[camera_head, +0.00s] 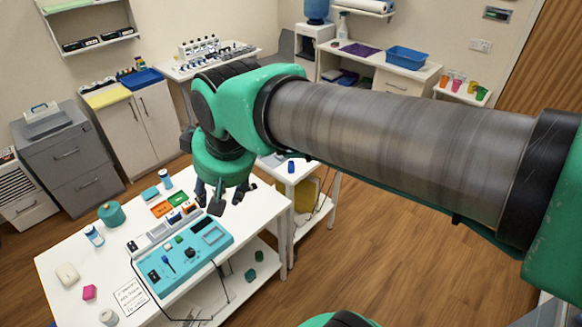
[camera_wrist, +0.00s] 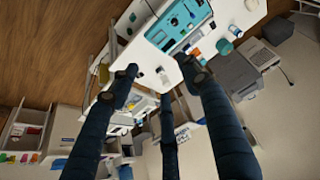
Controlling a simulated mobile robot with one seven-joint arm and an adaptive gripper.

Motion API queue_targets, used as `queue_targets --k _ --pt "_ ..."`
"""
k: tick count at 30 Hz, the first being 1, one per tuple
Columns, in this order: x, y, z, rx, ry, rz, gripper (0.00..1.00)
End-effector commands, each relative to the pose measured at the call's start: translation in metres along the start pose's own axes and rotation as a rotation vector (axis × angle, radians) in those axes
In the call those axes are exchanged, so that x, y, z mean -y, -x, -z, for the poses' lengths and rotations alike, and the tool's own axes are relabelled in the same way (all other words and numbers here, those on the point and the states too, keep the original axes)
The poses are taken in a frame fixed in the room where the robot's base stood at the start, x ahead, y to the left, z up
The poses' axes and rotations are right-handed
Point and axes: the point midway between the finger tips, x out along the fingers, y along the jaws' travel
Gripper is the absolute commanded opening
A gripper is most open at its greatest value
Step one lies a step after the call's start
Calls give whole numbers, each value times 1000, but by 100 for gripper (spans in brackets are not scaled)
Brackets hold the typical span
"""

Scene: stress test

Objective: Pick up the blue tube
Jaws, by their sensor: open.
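A small blue upright object (camera_head: 291,167), which may be the blue tube, stands on a white side table (camera_head: 300,178) just right of my gripper in the head view. It is too small to tell its exact shape. My gripper (camera_head: 222,196) hangs pointing down above the right back part of the white worktable. Its dark fingers are spread with nothing between them. The wrist view also shows the open fingers (camera_wrist: 165,82). I cannot pick out the blue object for certain in the wrist view.
The white worktable (camera_head: 60,250) bears a teal panel (camera_head: 185,262), a teal spool (camera_head: 111,213), a white-and-blue bottle (camera_head: 94,236), a light-blue can (camera_head: 165,179), a pink block (camera_head: 89,292) and small coloured trays. Cabinets line the wall. Wooden floor (camera_head: 400,270) is clear at right.

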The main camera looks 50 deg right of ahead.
Motion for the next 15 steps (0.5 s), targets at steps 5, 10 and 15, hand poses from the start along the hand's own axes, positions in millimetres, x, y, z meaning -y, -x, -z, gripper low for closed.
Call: queue_targets --k 5,10,15 --pt "-23 -8 42 37 -27 -19 47" --pt "-47 -21 78 71 -49 -34 47" --pt "-75 -38 111 104 -72 -46 47"
